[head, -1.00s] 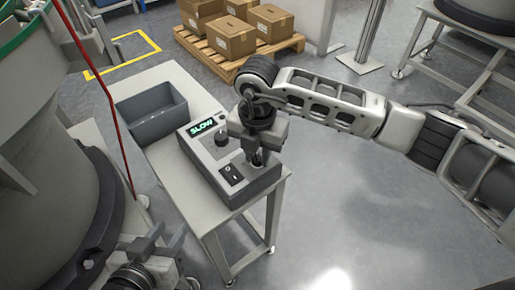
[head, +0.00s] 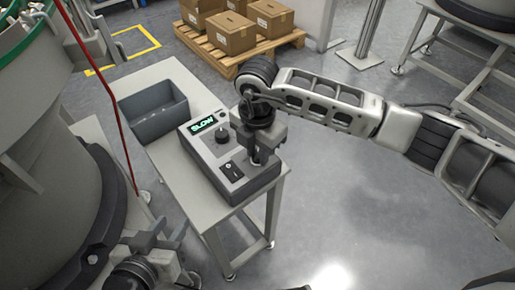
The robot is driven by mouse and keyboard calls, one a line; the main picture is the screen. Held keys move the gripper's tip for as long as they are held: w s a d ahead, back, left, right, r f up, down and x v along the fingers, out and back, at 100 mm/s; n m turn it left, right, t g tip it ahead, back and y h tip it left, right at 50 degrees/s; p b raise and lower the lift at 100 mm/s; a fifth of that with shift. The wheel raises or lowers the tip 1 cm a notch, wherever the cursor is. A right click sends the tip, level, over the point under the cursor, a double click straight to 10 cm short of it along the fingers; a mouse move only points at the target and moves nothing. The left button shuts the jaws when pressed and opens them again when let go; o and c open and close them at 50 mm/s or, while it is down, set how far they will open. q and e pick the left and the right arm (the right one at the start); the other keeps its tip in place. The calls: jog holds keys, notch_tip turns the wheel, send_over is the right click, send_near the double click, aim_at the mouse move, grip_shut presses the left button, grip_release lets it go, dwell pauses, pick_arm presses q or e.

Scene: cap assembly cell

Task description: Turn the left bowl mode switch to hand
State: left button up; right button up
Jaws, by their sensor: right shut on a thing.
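The control box (head: 205,160) stands on a small table, its green display (head: 202,124) reading "SLOW". A round black knob (head: 222,136) sits in the middle of its top. A black rocker switch (head: 232,171) is near its front edge. My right gripper (head: 258,158) points down over the right side of the box and is shut on a small dark part there, mostly hidden by the fingers. Which way that part is turned cannot be seen. My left gripper (head: 155,240) is at the lower left, away from the box, its fingers apart with nothing seen between them.
A grey open bin (head: 153,125) stands behind the box on the same table (head: 190,195). A large bowl feeder (head: 45,170) fills the left side, with a thin red line in front. Cartons on a pallet (head: 225,65) are behind.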

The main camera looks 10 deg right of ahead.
aim_at(258, 153)
jog(key=o, duration=1)
jog(key=shift+r, duration=0.15)
notch_tip(258, 153, up, 16)
jog(key=shift+p, duration=0.45)
